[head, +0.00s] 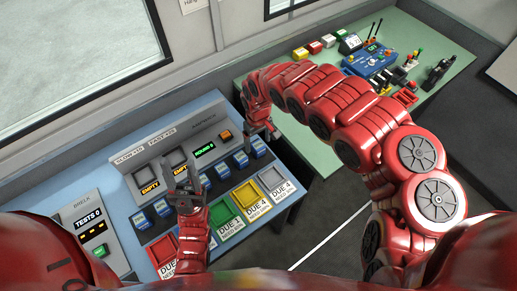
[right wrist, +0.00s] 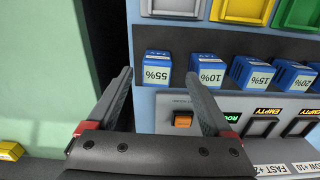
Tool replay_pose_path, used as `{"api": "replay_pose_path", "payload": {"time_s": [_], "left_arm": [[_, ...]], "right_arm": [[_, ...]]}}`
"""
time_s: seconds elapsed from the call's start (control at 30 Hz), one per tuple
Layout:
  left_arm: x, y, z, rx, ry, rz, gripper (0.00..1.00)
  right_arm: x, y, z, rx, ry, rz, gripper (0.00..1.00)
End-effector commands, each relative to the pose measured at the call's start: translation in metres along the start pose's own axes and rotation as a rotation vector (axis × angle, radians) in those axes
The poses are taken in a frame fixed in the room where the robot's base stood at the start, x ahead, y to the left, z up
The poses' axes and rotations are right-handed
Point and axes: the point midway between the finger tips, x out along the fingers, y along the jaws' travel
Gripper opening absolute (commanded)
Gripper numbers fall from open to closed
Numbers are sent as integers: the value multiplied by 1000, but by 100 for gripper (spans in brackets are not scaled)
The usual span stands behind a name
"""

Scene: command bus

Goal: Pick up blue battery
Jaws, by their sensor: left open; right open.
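Several blue batteries stand in a row on the grey console; the rightmost battery (head: 258,148) is nearest my right gripper (head: 262,132). My left gripper (head: 181,168) is open over the console's middle, near other batteries (head: 162,208), and partly hides the row.
Coloured trays, such as a green tray (head: 225,221) and a yellow tray (head: 245,195), line the console's front. An orange button (head: 225,135) is behind the row. A green table (head: 290,135) with a blue device (head: 370,64) stands at right, across a dark gap.

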Motion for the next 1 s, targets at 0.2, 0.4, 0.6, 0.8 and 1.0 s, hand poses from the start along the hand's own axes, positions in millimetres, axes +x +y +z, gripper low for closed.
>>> {"api": "replay_pose_path", "payload": {"time_s": [0.2,0.4,0.6,0.8,1.0], "left_arm": [[4,0,-1,0,0,0,50],[12,-1,-2,0,0,0,50],[14,-1,-2,0,0,0,50],[14,-1,-2,0,0,0,50],[14,-1,-2,0,0,0,50]], "right_arm": [[12,-1,-1,0,-1,-4,85],[34,3,-3,1,-2,-3,85],[51,4,-4,0,1,-1,85],[55,5,-3,2,0,1,85],[55,5,-4,2,0,1,69]]}}
